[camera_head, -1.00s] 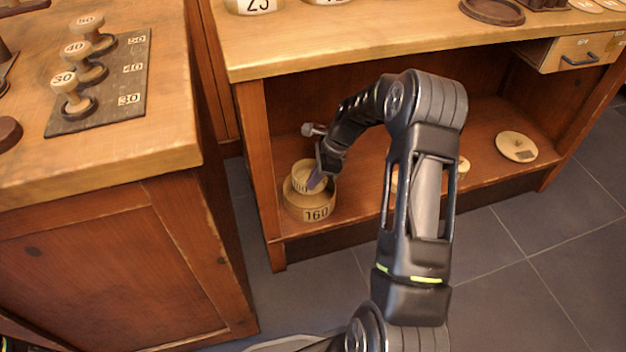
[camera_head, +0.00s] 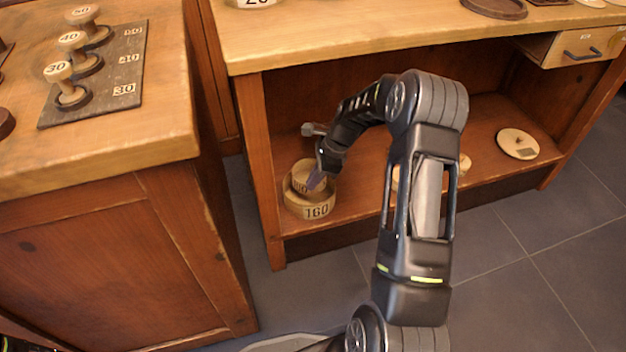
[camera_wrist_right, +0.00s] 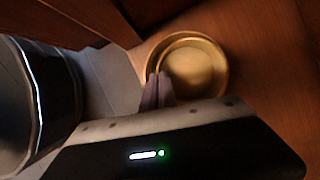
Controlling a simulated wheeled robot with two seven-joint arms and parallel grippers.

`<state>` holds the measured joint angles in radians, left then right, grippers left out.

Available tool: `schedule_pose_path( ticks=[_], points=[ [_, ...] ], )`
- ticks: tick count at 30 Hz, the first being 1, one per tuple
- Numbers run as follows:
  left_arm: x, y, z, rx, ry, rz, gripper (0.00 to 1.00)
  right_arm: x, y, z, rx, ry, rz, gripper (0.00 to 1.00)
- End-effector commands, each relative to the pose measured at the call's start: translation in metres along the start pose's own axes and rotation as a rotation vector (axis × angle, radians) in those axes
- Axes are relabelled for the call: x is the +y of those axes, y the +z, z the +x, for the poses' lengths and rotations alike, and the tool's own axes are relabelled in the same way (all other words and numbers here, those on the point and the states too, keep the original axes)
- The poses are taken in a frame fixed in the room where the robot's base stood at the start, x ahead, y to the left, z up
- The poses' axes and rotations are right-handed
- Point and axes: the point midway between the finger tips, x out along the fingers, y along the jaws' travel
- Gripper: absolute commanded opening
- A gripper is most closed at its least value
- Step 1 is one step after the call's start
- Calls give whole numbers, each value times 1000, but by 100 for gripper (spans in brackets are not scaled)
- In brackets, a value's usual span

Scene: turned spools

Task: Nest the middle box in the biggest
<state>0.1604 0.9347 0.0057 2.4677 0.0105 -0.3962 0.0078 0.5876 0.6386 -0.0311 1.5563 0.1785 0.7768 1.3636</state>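The biggest box (camera_head: 310,208), a round wooden tub marked 160, stands on the low shelf near its left end. The middle box (camera_head: 302,180), a smaller round wooden tub with a partly hidden number, sits inside its rim. In the right wrist view the middle box (camera_wrist_right: 193,68) lies within the ring of the biggest box (camera_wrist_right: 222,88). My right gripper (camera_head: 316,181) reaches down at the rim of the middle box, its fingers (camera_wrist_right: 158,88) close together on that wall. Whether the middle box rests on the bottom is hidden. My left gripper is not in view.
The shelf (camera_head: 350,185) lies under a worktop (camera_head: 400,40). A grey knobbed piece (camera_head: 313,129) lies behind the boxes. A pale round disc (camera_head: 518,143) lies at the shelf's right. A left counter (camera_head: 120,160) holds numbered spools on a dark board (camera_head: 110,85).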

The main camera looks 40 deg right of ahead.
Motion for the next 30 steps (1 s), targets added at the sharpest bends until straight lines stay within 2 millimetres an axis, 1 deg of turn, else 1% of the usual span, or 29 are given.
schedule_pose_path(
  ticks=[7,22,30],
  points=[
    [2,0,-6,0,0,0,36,0,1,-2,0,0,0,0],
    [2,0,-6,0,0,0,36,0,0,-1,0,0,0,0],
    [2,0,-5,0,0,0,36,0,-2,5,0,1,0,0]
  ],
)
